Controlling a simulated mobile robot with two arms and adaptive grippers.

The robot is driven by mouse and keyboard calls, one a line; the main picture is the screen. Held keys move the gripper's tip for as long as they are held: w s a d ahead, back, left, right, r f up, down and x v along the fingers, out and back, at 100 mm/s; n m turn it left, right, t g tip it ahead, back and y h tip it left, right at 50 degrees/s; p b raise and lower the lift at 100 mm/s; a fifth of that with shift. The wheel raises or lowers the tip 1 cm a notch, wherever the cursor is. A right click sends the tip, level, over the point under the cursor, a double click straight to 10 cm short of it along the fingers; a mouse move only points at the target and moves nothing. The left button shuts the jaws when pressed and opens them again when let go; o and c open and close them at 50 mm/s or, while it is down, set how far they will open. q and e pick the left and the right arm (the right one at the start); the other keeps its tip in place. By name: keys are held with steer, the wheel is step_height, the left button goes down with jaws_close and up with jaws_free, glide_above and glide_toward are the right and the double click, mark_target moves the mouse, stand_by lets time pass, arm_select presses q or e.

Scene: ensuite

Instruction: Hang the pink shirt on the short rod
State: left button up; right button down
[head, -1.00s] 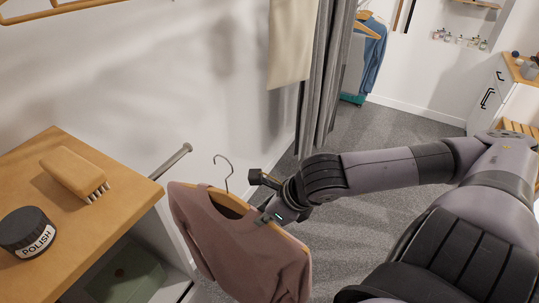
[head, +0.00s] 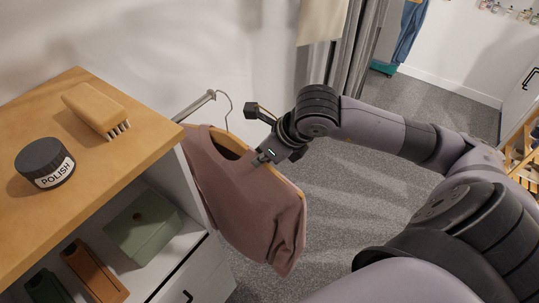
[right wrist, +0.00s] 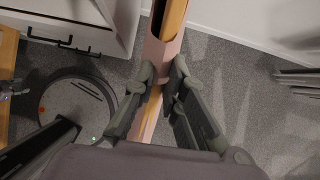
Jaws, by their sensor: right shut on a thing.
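The pink shirt (head: 240,195) hangs on a wooden hanger (head: 284,179) with a metal hook (head: 228,110). My right gripper (head: 262,158) is shut on the hanger's right shoulder, over the shirt. The right wrist view shows the fingers (right wrist: 163,80) on either side of the shirt (right wrist: 151,112) and hanger (right wrist: 172,22). The short rod (head: 194,105) is a metal bar beside the wooden-topped cabinet. The hook's open end is close to the rod's tip in the head view; I cannot tell whether they touch.
The cabinet top (head: 98,165) holds a brush (head: 95,108) and a polish tin (head: 45,163). A green box (head: 143,226) sits on the shelf below. A grey curtain (head: 346,55) hangs behind my right arm. The carpet beyond the shirt is clear.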

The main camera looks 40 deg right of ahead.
mark_target(238, 149)
steer(key=shift+w+a, duration=0.35)
steer(key=shift+w, duration=0.55)
steer(key=shift+w+a, duration=0.3)
steer(key=shift+w, duration=0.55)
steer(key=shift+w+a+f+b, duration=0.3)
steer(key=shift+w+f+b, duration=0.2)
steer(key=shift+w+b, duration=0.3)
steer(key=shift+w+a+f+b, duration=0.3)
steer(key=shift+w+f+b, duration=0.3)
steer(key=shift+w, duration=0.25)
steer(key=shift+w+a+f+b, duration=0.1)
steer(key=shift+w+f+b, duration=0.05)
steer(key=shift+f+b, duration=0.45)
steer(key=shift+w+f+b, duration=0.1)
steer(key=shift+f+b, duration=0.4)
steer(key=shift+b, duration=0.1)
